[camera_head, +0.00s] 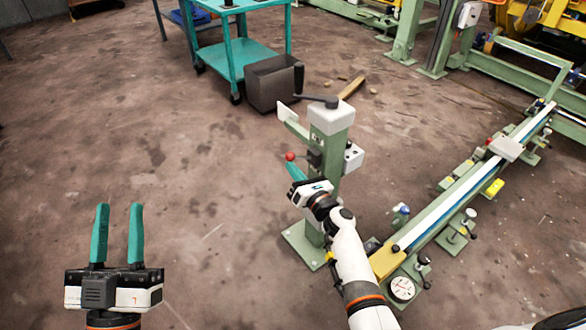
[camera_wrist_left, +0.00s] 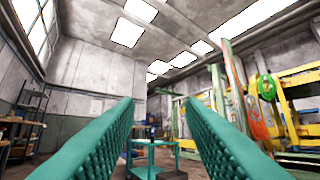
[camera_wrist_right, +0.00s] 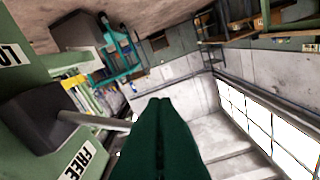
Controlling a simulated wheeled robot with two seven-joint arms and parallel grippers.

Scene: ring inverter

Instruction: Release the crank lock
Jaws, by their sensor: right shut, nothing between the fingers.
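The crank lock lever shows a red ball knob (camera_head: 290,157) beside the green post (camera_head: 326,150). In the right wrist view its metal rod (camera_wrist_right: 95,121) runs from a dark hub (camera_wrist_right: 40,118) towards my fingers, and the knob is hidden there. A "FREE" label (camera_wrist_right: 78,160) and a partly cut-off "LO" label (camera_wrist_right: 9,55) lie on either side of the hub. My right gripper (camera_head: 292,165) is shut and empty, its fingertips close by the knob; I cannot tell if they touch. My left gripper (camera_head: 118,208) is open and empty, away from the post.
A dark crank arm (camera_head: 314,98) sits on the post's white cap. A long green rail bench (camera_head: 465,190) with clamps and a gauge (camera_head: 402,288) stands right of the post. A grey bin (camera_head: 274,84) and teal cart (camera_head: 240,57) stand behind. Floor on the left is clear.

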